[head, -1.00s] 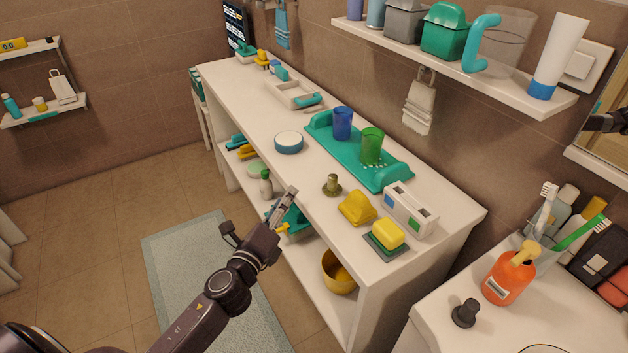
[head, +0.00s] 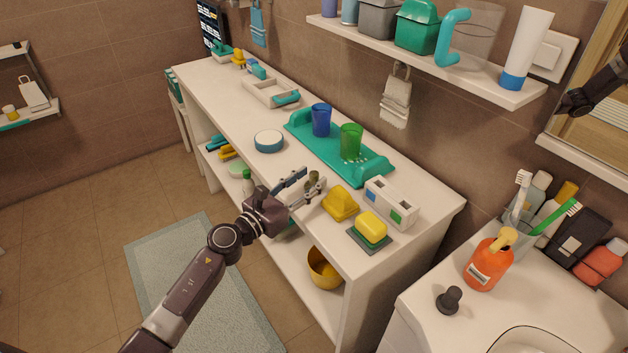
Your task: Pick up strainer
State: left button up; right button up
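The strainer, which I take to be the small olive-brass piece with an upright knob (head: 314,177), stands near the front edge of the white shelf unit's top (head: 222,112). My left gripper (head: 312,181) reaches over that edge from the left. Its two fingers are apart, with the knob between or just behind their tips. The near finger hides the strainer's lower part, and I cannot tell whether either finger touches it. My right gripper is not in view.
A yellow wedge-shaped object (head: 341,203) stands close right of the strainer. A yellow sponge (head: 370,226) and a white box (head: 391,203) are beyond it. A green tray (head: 372,167) with two cups lies behind. A round blue-and-white tin (head: 268,141) sits to the left.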

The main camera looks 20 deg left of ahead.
pick_arm(q)
jog(key=shift+x, duration=1.25)
grip_shut()
jog(key=shift+r, duration=0.1)
